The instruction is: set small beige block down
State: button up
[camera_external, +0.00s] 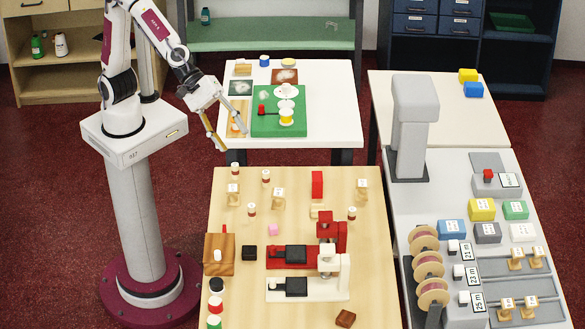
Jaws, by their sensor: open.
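My gripper (235,141) is open, with its fingers pointing down by the front left corner of the white table. One finger looks yellowish, the other grey. An orange-brown board (236,116) with a light patch lies on the table just behind the fingers. A small beige block (317,212) lies on the wooden table, behind the red press. A light wooden block (243,69) sits at the far left of the white table. I cannot tell which of these is the task's block. No block shows clearly between my fingers.
A green board (263,131) with a red-knobbed part and a yellow spool (286,117) lies right of my gripper. The front right of the white table (335,130) is clear. The wooden table (375,260) holds stamps, a red press and a white press.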

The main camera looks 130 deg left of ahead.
jog(key=s+d+r+m+g+h, duration=0.1)
jog(key=s+d+m, duration=0.2)
jog(key=s+m, duration=0.5)
jog(key=s+d+r+m+g+h, duration=0.1)
jog(key=s+d+r+m, duration=0.1)
jog(key=s+m, duration=0.6)
jog(key=s+a+f+m+g+y, duration=0.1)
jog(key=s+a+f+m, duration=0.1)
jog(key=s, duration=0.5)
jog(key=s+a+f+m+g, duration=0.1)
jog(key=s+a+f+m, duration=0.1)
jog(key=s+m, duration=0.2)
jog(key=s+a+f+m+g+y, duration=0.1)
jog(key=s+f+m, duration=0.1)
jog(key=s, duration=0.9)
jog(key=shift+a+f+m+g+y, duration=0.15)
jog(key=shift+a+m+g+y, duration=0.15)
jog(key=shift+a+m, duration=0.15)
